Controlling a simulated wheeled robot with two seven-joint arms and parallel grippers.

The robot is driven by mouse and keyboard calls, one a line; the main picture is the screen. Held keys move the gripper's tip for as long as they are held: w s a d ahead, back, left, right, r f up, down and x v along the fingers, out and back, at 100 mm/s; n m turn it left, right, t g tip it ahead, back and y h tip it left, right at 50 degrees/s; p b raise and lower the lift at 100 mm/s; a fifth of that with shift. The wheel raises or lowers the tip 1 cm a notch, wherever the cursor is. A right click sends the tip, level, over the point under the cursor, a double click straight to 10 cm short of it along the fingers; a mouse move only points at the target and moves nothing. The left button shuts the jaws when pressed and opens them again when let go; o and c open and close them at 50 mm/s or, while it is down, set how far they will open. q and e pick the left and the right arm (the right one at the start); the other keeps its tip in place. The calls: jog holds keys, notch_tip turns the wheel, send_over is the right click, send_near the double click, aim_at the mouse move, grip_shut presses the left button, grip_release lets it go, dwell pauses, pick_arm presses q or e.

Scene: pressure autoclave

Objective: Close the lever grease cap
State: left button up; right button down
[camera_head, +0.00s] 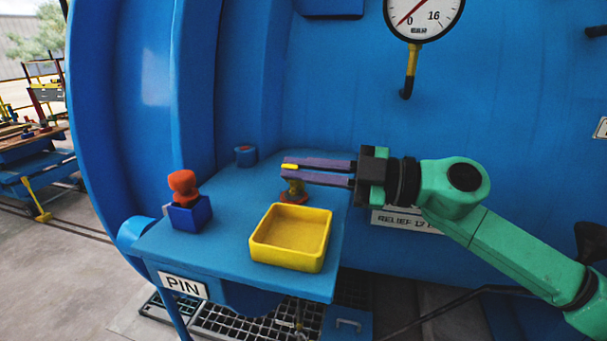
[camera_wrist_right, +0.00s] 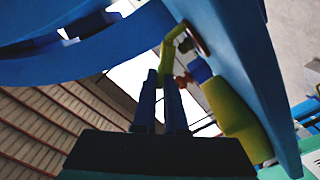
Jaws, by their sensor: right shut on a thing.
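The lever grease cap (camera_head: 293,194) stands on the blue shelf, with a dark orange-brown base and a yellow lever (camera_head: 289,166) at its top. My right gripper (camera_head: 286,169) reaches in from the right, its two purple-looking fingers level and shut on the yellow lever. The fingers hide part of the cap's upper body. In the right wrist view the lever (camera_wrist_right: 172,46) runs from the fingertips (camera_wrist_right: 160,74) to a round brownish base (camera_wrist_right: 197,38). The lid's exact angle cannot be told. My left gripper is not in view.
A yellow tray (camera_head: 262,258) stands on the blue shelf (camera_head: 215,245) in front of the cap. A blue box (camera_head: 188,215) with an orange-red item (camera_head: 183,183) stands to the left. A small blue cylinder (camera_head: 245,156) is behind. The blue vessel wall (camera_head: 330,95) rises close behind.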

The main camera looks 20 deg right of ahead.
aim_at(298, 194)
jog(key=n+b, duration=0.1)
jog(key=f+n+b, duration=0.1)
jog(key=n, duration=0.1)
jog(key=s+n+b, duration=0.1)
jog(key=shift+a+f+n, duration=0.3)
jog(key=shift+f, duration=0.1)
jog(key=shift+s+a+f+n+b, duration=0.1)
jog(key=shift+f+n+b, duration=0.25)
jog(key=shift+n, duration=0.4)
jog(key=shift+f+n+b, duration=0.1)
jog(key=shift+n+b, duration=0.35)
jog(key=shift+n, duration=0.25)
jog(key=shift+s+a+f+n+b, duration=0.1)
jog(key=shift+f+n+b, duration=0.25)
jog(key=shift+n, duration=0.4)
jog(key=shift+r, duration=0.1)
jog(key=c, duration=1)
grip_release()
jog(key=shift+o, duration=0.2)
